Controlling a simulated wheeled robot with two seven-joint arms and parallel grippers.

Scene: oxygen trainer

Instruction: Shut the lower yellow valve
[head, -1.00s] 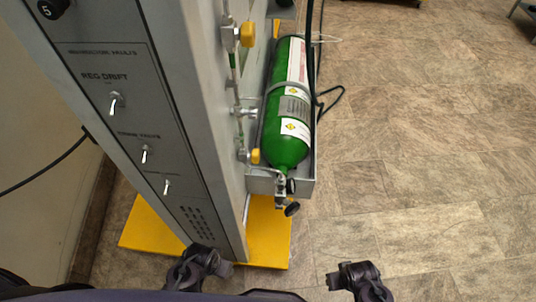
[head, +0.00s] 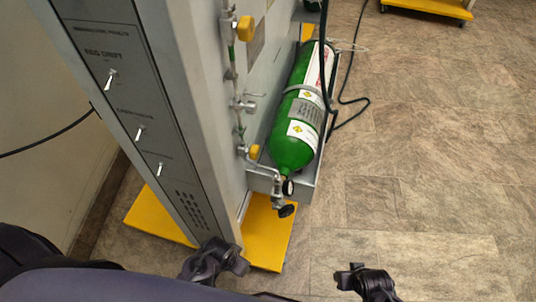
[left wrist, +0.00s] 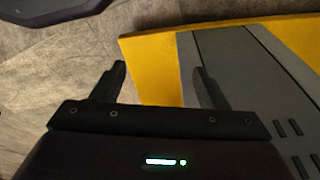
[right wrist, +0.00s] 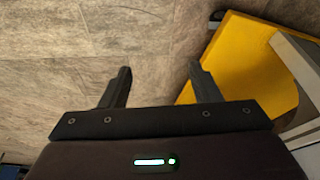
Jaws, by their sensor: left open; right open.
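The lower yellow valve (head: 254,151) is a small yellow knob on the pipe along the cabinet's right side, just above and left of the green cylinder's neck. An upper yellow valve (head: 245,28) sits higher on the same pipe. My left gripper (head: 238,262) is low in front of the cabinet, well short of the lower valve. The left wrist view shows its fingers (left wrist: 160,85) open and empty over the yellow base. My right gripper (head: 352,279) is over the floor at the lower right, apart from everything. The right wrist view shows its fingers (right wrist: 160,85) open and empty.
The grey cabinet (head: 185,110) with switches stands on a yellow base (head: 265,235). A green gas cylinder (head: 300,125) lies in a grey tray beside it, with a black knob (head: 287,210) at its near end. A black hose runs along the cylinder. Open tiled floor (head: 430,170) lies to the right.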

